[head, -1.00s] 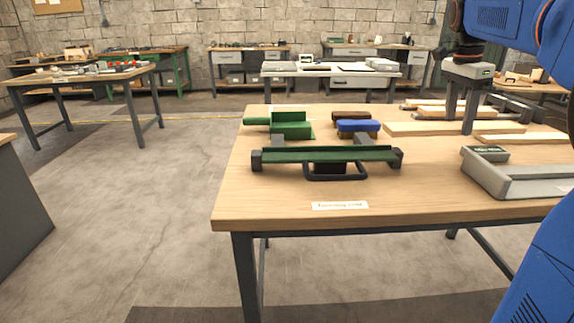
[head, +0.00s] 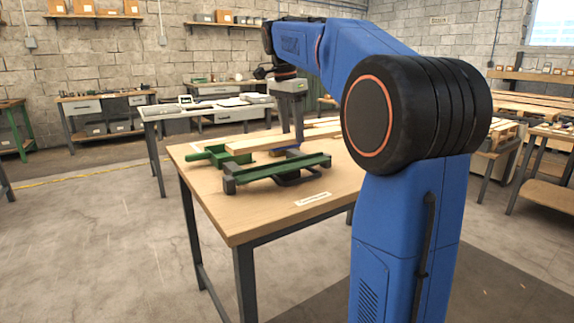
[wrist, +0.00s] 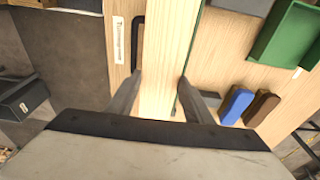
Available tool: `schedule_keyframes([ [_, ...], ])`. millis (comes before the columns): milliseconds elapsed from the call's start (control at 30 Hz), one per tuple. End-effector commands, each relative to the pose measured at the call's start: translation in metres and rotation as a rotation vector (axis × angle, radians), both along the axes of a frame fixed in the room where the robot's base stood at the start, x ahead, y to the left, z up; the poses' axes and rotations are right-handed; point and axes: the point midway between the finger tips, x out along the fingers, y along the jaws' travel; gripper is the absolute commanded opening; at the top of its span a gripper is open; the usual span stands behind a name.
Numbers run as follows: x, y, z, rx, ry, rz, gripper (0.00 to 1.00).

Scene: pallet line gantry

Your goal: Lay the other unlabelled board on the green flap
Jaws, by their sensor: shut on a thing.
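My gripper (head: 292,138) is shut on a long pale wooden board (head: 250,144). In the wrist view the board (wrist: 157,45) runs between my two fingers (wrist: 160,78), and no label shows on its visible face. The board is over the table, above or just behind a long green bar with dark end blocks (head: 272,171), which looks like the green flap. The head view does not clearly show whether they touch. In the wrist view the board hides most of the bar; only a thin green edge (wrist: 188,42) shows. A dark loop handle (wrist: 137,35) lies beside it.
A second green fixture (head: 213,157) stands behind the bar; it shows in the wrist view as a green tray (wrist: 285,32). A blue block (wrist: 236,105) and a brown block (wrist: 262,107) lie near it. A paper label (head: 313,199) lies at the table's front. My arm hides the table's right side.

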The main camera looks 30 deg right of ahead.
Motion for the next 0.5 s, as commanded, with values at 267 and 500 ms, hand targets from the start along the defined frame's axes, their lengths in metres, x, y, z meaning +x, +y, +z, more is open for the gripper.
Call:
schedule_keyframes([
  [267,-0.001,0.000,-0.037,0.000,0.000,0.001,0.19],
  [500,-0.001,0.000,-0.055,0.001,0.001,0.002,0.19],
])
